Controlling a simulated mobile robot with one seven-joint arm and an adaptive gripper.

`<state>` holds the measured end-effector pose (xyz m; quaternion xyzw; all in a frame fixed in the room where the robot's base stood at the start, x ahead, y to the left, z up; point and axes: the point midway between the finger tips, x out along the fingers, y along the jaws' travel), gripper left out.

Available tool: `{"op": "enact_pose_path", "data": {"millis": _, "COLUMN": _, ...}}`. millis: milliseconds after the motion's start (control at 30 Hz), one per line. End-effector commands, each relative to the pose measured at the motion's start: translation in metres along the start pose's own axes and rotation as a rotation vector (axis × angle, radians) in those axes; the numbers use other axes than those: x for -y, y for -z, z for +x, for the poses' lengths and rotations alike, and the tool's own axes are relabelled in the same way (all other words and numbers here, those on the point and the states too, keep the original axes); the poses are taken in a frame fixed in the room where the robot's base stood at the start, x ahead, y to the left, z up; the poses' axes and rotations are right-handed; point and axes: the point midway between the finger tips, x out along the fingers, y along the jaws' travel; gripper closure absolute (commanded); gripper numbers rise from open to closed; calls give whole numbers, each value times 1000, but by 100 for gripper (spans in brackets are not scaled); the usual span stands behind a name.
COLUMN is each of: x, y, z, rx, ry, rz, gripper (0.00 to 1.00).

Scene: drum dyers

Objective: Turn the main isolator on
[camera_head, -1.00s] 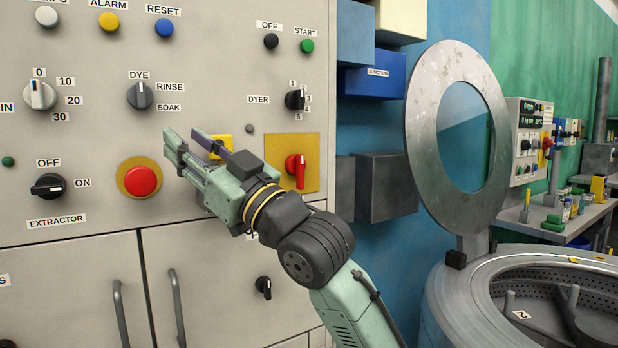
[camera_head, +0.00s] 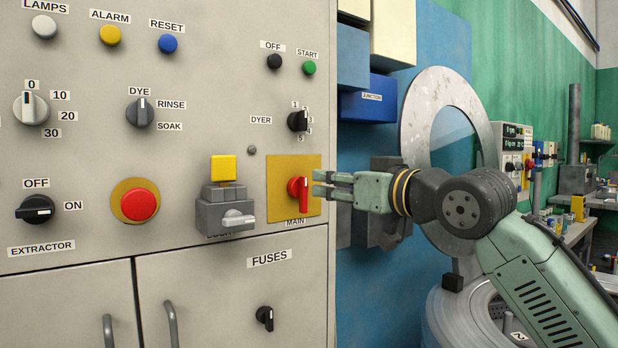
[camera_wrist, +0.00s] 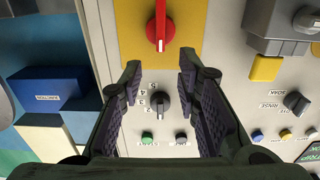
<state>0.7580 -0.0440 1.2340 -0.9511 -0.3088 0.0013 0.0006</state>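My gripper (camera_head: 318,184) is just right of the handle in the head view, pointing at the panel. In the wrist view my gripper's fingers (camera_wrist: 160,75) are spread with nothing between them; the handle shows beyond the tips. Contact cannot be seen.
The dyer selector (camera_head: 298,121) sits above the isolator. A grey lock box (camera_head: 222,212) with a yellow block (camera_head: 222,168) juts out to its left, beside a red stop button (camera_head: 138,204). A blue junction box (camera_head: 368,102) and the round drum door (camera_head: 418,118) are to the right.

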Motion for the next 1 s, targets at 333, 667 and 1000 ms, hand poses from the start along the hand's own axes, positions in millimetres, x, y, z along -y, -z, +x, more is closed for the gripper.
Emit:
{"op": "enact_pose_path", "data": {"millis": 333, "x": 1, "y": 2, "z": 60, "rx": 0, "ry": 0, "rz": -2, "gripper": 70}}
{"op": "enact_pose_path", "data": {"millis": 667, "x": 0, "y": 0, "z": 72, "rx": -2, "ry": 1, "rz": -1, "gripper": 70}}
{"op": "enact_pose_path", "data": {"millis": 1000, "x": 0, "y": 1, "z": 72, "rx": -2, "ry": 1, "rz": -1, "gripper": 85}}
